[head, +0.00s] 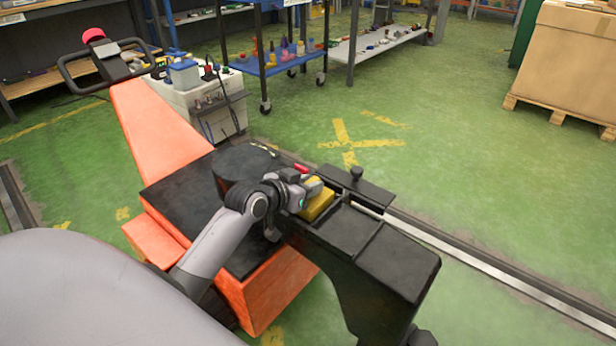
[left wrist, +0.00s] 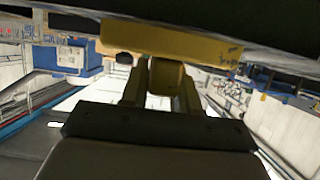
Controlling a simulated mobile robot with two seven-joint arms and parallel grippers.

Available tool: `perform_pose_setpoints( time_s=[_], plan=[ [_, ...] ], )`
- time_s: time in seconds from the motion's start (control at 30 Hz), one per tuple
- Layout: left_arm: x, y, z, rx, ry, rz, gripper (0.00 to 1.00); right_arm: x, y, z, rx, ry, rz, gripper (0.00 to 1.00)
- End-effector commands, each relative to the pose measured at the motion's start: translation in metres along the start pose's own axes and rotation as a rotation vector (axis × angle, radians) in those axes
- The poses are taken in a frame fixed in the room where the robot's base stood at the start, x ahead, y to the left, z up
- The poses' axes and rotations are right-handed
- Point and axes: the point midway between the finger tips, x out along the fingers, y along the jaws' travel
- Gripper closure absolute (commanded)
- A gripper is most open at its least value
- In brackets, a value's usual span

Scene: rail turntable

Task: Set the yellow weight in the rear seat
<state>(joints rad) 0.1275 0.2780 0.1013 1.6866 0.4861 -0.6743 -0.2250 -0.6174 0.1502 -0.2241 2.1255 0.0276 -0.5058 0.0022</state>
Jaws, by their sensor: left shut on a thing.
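In the left wrist view the fingers (left wrist: 162,85) close around a yellow stem below the wide yellow body of the weight (left wrist: 172,42). I cannot tell whether the weight rests in a seat or hangs just above it. The gripper hides part of it. My right gripper is not in view.
An orange machine (head: 150,130) with a black round turntable (head: 245,165) stands left of the beam. A black knob (head: 357,172) rises from a plate behind the weight. A metal rail (head: 500,275) runs to the lower right.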

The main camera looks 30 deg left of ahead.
Motion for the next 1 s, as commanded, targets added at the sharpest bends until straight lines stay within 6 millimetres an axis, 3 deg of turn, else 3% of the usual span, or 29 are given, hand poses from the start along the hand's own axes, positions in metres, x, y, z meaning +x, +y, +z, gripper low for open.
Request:
perform_pose_setpoints(
  time_s=[0.33, 0.37, 0.4, 0.43, 0.77, 1.0],
  plan=[
    [0.000, -0.001, -0.003, 0.001, 0.012, -0.002, 1.00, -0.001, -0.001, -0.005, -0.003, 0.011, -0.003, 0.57],
    [0.001, 0.000, 0.002, 0.000, 0.000, 0.000, 0.60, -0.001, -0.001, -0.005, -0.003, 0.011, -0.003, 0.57],
    [0.001, 0.000, 0.001, 0.000, 0.000, 0.000, 0.47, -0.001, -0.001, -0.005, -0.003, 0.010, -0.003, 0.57],
    [0.001, 0.000, 0.001, 0.000, 0.000, 0.000, 0.45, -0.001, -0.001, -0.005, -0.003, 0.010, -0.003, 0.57],
    [-0.001, 0.000, -0.002, 0.000, 0.001, 0.000, 0.45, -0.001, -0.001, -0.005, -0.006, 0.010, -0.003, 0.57],
    [-0.029, 0.000, -0.001, 0.002, -0.002, -0.001, 0.45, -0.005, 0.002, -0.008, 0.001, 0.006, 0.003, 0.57]
  ],
)
